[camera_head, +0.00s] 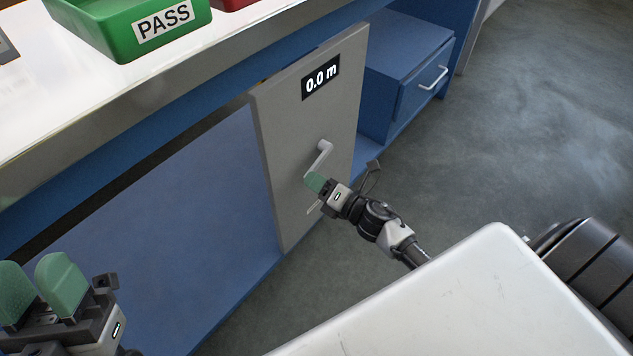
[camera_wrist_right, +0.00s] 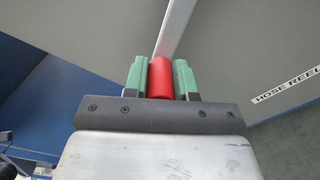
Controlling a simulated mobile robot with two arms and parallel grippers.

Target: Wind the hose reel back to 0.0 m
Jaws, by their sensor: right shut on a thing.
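The hose reel panel (camera_head: 290,110) is a grey upright plate under the bench. Its display (camera_head: 320,78) reads 0.0 m. A light crank arm (camera_head: 320,158) comes from a hub on the panel and slants down to the left. My right gripper (camera_head: 315,182) is at the crank's lower end. In the right wrist view, my right gripper's green fingers are shut on the red crank handle (camera_wrist_right: 160,78), one on each side. The crank arm runs up from it. My left gripper (camera_head: 42,288) is at the lower left, its two green fingers apart with nothing between them.
A green PASS tray (camera_head: 120,45) and part of a red tray (camera_head: 232,3) stand on the white bench top (camera_head: 90,105). A blue drawer (camera_head: 422,85) with a silver handle is right of the panel. The grey floor (camera_head: 530,130) at right is clear.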

